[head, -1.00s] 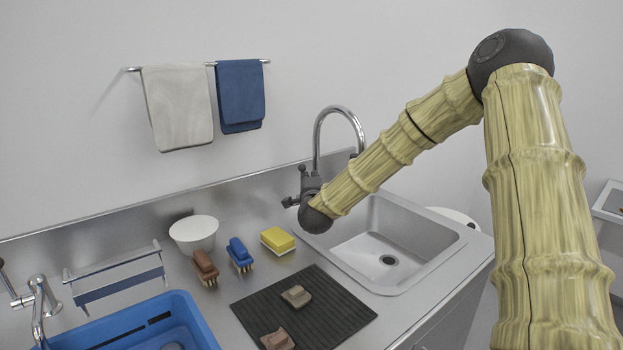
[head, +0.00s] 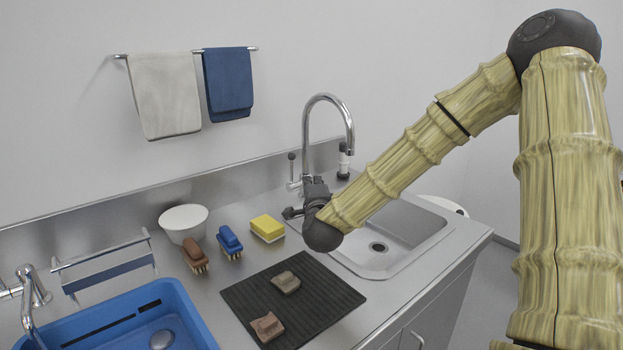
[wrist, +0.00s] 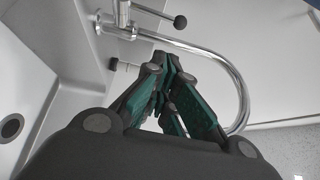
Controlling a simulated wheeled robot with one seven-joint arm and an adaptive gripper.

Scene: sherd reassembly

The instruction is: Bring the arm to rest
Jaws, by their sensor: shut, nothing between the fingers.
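My gripper (wrist: 168,70) shows in the wrist view with its dark, green-padded fingers drawn together at the tips and nothing between them. In the head view my gripper (head: 291,212) is small and partly hidden behind the dark wrist joint, just left of the sink's back corner, near the tap. My arm comes in from the right, bends at a high dark elbow and slopes down to the left. Two brown sherds, one (head: 286,282) and another (head: 267,326), lie apart on the black ribbed mat (head: 330,304), clear of the gripper.
The chrome tap (head: 350,125) arches close behind my gripper; it also shows in the wrist view (wrist: 243,90). The sink (head: 420,220) lies under the forearm. A white bowl (head: 184,222), two brushes (head: 194,255) (head: 229,242), a yellow sponge (head: 267,228) and a blue basin (head: 95,318) stand left.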

